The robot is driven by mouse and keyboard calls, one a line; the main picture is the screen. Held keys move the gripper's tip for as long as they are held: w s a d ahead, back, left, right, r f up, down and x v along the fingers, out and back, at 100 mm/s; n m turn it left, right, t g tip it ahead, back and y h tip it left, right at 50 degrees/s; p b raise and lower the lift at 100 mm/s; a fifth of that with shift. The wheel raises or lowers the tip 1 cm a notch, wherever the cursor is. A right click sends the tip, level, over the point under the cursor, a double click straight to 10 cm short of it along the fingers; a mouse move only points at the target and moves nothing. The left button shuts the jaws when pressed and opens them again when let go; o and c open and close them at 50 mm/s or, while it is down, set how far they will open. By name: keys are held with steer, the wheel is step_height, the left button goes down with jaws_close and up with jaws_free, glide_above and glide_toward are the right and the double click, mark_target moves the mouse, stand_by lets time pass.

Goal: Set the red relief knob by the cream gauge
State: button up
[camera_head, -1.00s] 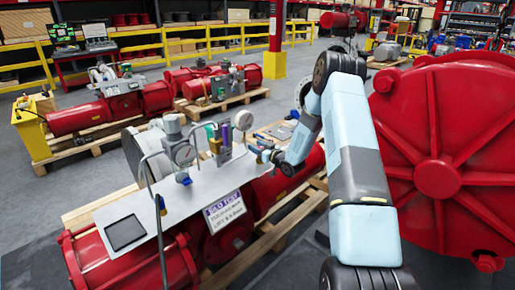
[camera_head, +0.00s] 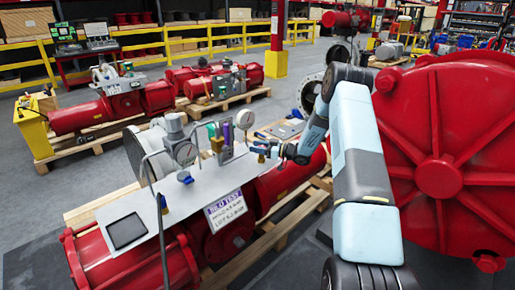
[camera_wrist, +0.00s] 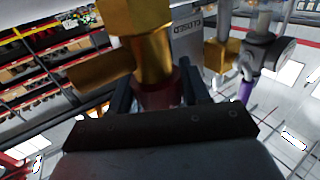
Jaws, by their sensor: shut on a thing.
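A dark red knob (camera_wrist: 163,96) sits below a brass fitting (camera_wrist: 150,45) in the wrist view. My gripper (camera_wrist: 160,92) has its dark fingers on both sides of the knob and is shut on it. In the head view my gripper (camera_head: 264,150) is at the right end of the grey panel (camera_head: 180,192), and the knob cannot be made out there. A pale-faced gauge (camera_head: 184,153) stands on the panel. A smaller gauge (camera_head: 244,120) stands near my gripper; I cannot tell which one is the cream gauge. The gauge readings are too small to read.
A white sign (camera_head: 225,211) with purple lettering hangs on the panel's front. A bent metal pipe (camera_head: 160,220) rises at its left. A large red ribbed housing (camera_head: 438,178) stands close to my arm on the right. Open floor (camera_head: 90,205) lies at the left.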

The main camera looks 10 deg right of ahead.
steer(key=shift+d, duration=0.1)
steer(key=o, duration=1)
steer(key=shift+c, duration=0.2)
steer(key=v, duration=1.3)
steer(key=shift+s+d, duration=0.2)
steer(key=shift+d, duration=0.1)
steer(key=shift+w, duration=0.1)
